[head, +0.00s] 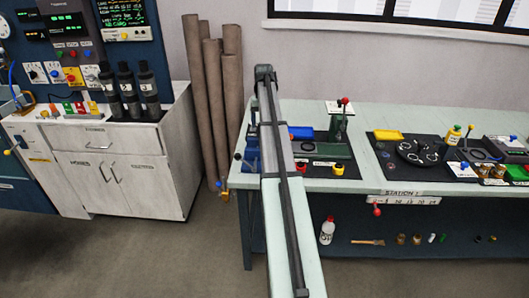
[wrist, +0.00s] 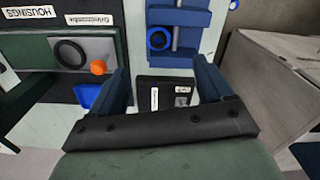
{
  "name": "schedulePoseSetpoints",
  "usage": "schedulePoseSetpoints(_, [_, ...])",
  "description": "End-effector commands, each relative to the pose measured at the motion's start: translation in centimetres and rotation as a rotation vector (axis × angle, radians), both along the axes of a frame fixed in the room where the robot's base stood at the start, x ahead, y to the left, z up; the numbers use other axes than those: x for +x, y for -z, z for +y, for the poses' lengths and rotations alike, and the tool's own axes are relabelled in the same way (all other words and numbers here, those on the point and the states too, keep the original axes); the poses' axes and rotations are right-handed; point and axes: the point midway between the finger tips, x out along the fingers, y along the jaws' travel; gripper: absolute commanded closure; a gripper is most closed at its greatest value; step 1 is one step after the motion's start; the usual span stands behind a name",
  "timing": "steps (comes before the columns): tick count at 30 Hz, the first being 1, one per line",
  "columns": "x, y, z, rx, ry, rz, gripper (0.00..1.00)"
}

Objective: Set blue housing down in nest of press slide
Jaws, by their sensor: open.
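My gripper (wrist: 165,78) is open, with two dark blue fingers spread apart and nothing visible between them. In the head view my own arm hides it. A blue ring-shaped part with a dark bore (wrist: 160,38), probably the blue housing, sits at the blue vise-like fixture (wrist: 190,18), beyond the fingertips; I cannot tell whether it is clamped. A grey block with a dark round recess (wrist: 71,53), which looks like the press slide with its nest, lies left of my gripper with an orange knob. The recess looks empty. The green press (head: 339,127) stands on the bench.
A blue bin (wrist: 88,95) lies close to my left finger. A dark labelled plate (wrist: 150,93) is below the fingers. A cabinet (wrist: 275,85) stands right of the bench edge. A parts mat (head: 405,170) lies farther right.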

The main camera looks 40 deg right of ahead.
Motion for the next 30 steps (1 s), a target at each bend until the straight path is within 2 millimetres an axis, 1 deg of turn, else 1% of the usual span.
schedulePoseSetpoints(1, [0.0,0.2,-0.3,0.001,0.003,-0.001,0.20])
schedulePoseSetpoints(5, [-0.1,1.1,-0.3,0.001,0.004,0.000,0.20])
schedulePoseSetpoints(8, [-0.1,2.3,-0.2,0.002,0.003,0.001,0.20])
schedulePoseSetpoints(15, [-0.1,6.4,-0.2,0.002,0.003,0.001,0.20])
schedulePoseSetpoints(18, [0.0,7.7,-0.2,0.002,0.003,0.001,0.20])
schedulePoseSetpoints(21, [0.0,8.5,-0.2,0.001,0.003,-0.001,0.20])
schedulePoseSetpoints(26, [0.0,9.2,-0.3,0.001,0.003,0.000,0.20])
schedulePoseSetpoints(30, [0.1,10.5,-0.5,0.002,0.003,0.001,0.20])
